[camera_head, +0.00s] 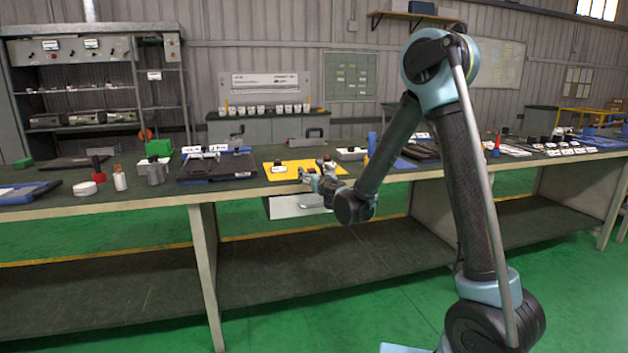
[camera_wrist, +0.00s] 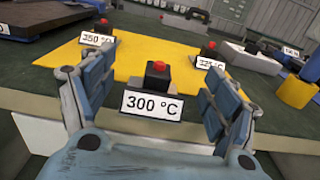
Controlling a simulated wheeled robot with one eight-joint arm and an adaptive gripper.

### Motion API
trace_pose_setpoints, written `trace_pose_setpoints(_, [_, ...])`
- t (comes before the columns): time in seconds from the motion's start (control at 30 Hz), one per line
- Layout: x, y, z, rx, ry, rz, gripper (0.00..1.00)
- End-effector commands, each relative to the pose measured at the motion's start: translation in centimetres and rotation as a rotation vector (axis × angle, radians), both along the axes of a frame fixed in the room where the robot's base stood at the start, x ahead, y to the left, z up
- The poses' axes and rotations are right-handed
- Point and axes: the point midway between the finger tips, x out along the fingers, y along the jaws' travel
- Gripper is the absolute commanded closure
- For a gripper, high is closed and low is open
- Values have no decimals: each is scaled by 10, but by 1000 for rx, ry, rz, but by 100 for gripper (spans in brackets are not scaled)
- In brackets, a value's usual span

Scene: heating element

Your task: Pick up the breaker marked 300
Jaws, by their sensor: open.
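The breaker marked 300 °C (camera_wrist: 152,104) stands upright on the workbench at the front edge of the yellow mat (camera_wrist: 135,58). It has a dark body, a red button on top and a white label facing me. My gripper (camera_wrist: 152,92) is open, with one blue-grey finger on each side of the breaker and gaps between. In the head view my gripper (camera_head: 318,176) is at the bench's front edge, and the 300 breaker cannot be made out clearly there. A breaker marked 350 °C (camera_wrist: 97,38) stands behind left, and a third labelled breaker (camera_wrist: 210,60) stands behind right.
The yellow mat also shows in the head view (camera_head: 260,168). A dark tray (camera_head: 222,168) lies left of it. A yellow block (camera_wrist: 296,92) and a white box (camera_wrist: 250,60) stand to the right. A drawer (camera_head: 292,206) hangs under the bench edge.

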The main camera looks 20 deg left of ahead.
Motion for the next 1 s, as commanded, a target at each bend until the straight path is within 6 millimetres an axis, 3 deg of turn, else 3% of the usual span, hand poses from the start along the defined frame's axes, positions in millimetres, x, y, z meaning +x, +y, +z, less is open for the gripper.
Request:
trace_pose_setpoints(0.2, [23, 15, 0, 1, -1, 2, 20])
trace_pose_setpoints(0.43, [24, 16, 0, 1, -1, 2, 20])
trace_pose_setpoints(0.67, [24, 15, 0, 1, -1, 2, 70])
trace_pose_setpoints(0.7, [24, 15, 0, 1, -1, 2, 73])
trace_pose_setpoints(1.0, [24, 15, 0, 1, -1, 2, 78])
